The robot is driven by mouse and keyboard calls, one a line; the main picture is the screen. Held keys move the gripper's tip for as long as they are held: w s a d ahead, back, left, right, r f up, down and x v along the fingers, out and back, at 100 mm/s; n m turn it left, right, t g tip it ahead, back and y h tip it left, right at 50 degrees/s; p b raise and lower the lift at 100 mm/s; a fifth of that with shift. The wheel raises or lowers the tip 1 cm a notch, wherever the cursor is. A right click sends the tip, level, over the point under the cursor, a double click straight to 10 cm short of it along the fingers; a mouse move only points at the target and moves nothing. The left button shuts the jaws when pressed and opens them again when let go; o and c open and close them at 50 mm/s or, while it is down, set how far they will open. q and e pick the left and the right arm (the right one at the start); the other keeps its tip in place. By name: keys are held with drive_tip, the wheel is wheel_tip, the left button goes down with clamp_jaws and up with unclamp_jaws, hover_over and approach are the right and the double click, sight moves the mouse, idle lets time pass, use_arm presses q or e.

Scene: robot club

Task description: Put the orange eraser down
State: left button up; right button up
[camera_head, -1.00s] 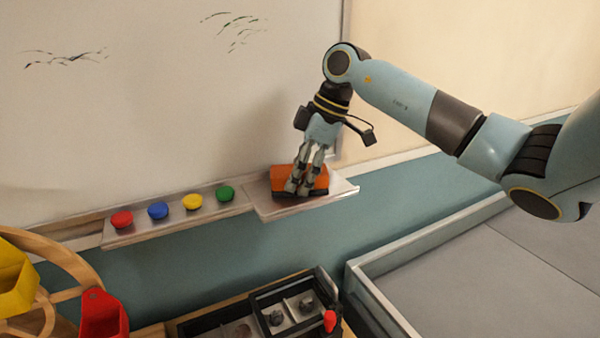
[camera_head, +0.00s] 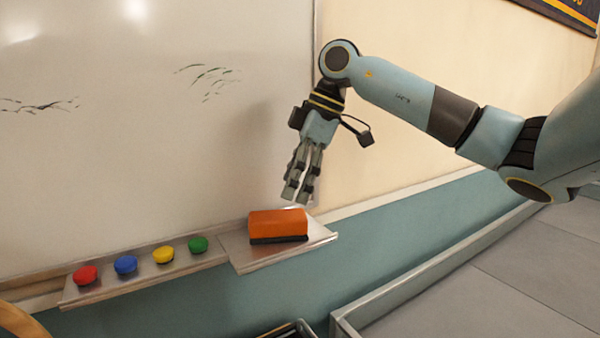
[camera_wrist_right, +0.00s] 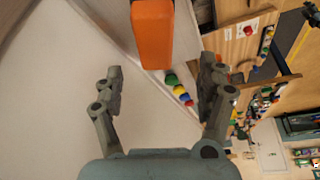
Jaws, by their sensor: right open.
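The orange eraser (camera_head: 278,224), with a dark underside, lies on the right-hand metal section of the whiteboard tray (camera_head: 250,258). My right gripper (camera_head: 296,196) hangs just above the eraser, apart from it, with open, empty fingers. In the right wrist view the eraser (camera_wrist_right: 152,32) shows beyond the open fingers (camera_wrist_right: 160,85), with nothing between them. The left gripper is not in view.
Red (camera_head: 85,275), blue (camera_head: 125,265), yellow (camera_head: 163,255) and green (camera_head: 198,244) round pieces sit along the tray to the left. The whiteboard (camera_head: 150,140) rises behind. A grey-topped, raised-edge surface (camera_head: 480,260) is at the lower right.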

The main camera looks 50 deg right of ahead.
drive_tip(key=v, duration=0.3)
drive_tip(key=shift+r, duration=0.25)
drive_tip(key=shift+s+f, duration=0.1)
drive_tip(key=shift+f, duration=0.05)
